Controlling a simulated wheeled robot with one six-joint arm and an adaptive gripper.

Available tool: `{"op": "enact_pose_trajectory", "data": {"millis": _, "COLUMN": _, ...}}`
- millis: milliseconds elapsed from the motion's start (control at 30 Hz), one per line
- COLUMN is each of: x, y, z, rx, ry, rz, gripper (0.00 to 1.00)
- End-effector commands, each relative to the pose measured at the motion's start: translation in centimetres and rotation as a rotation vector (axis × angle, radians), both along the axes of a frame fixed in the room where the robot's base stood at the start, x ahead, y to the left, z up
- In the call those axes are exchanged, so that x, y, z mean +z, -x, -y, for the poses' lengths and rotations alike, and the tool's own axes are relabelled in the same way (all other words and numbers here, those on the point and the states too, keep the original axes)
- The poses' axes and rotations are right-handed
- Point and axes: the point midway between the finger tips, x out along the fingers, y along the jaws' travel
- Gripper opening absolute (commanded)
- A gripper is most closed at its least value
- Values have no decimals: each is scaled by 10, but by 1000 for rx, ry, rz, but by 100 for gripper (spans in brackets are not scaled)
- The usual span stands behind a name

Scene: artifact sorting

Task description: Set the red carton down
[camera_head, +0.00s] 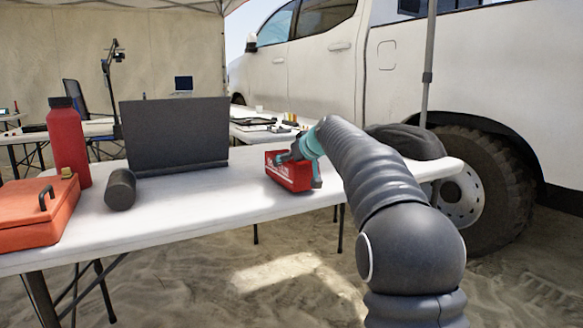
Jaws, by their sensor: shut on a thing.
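The red carton (287,178) is at the right part of the white table (225,198), a red box with white lettering on its front. My gripper (300,168) is shut on the red carton, with a teal finger along its right side. My arm reaches in from the lower right and hides part of the carton's right and top. The carton's lower edge appears at or just above the tabletop; I cannot tell whether it touches.
A dark laptop-like panel (172,133), a black cylinder (120,189), a red bottle (67,141) and an orange case (38,212) stand to the left. A black bag-like object (405,141) lies behind my arm. Tabletop between panel and carton is clear.

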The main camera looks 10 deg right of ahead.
Motion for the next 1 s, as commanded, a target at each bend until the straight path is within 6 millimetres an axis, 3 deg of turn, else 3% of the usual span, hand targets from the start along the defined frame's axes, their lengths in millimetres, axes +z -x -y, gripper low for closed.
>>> {"op": "enact_pose_trajectory", "data": {"millis": 100, "x": -12, "y": 0, "z": 0, "rx": -1, "ry": -2, "rz": -1, "gripper": 50}}
{"op": "enact_pose_trajectory", "data": {"millis": 467, "x": -16, "y": 0, "z": 0, "rx": 0, "ry": -1, "rz": 0, "gripper": 50}}
{"op": "enact_pose_trajectory", "data": {"millis": 500, "x": -15, "y": 0, "z": 0, "rx": 0, "ry": -1, "rz": 0, "gripper": 87}}
{"op": "enact_pose_trajectory", "data": {"millis": 567, "x": -14, "y": 0, "z": 0, "rx": 0, "ry": -1, "rz": 0, "gripper": 100}}
{"op": "enact_pose_trajectory", "data": {"millis": 1000, "x": -8, "y": 0, "z": 0, "rx": 0, "ry": -1, "rz": 1, "gripper": 100}}
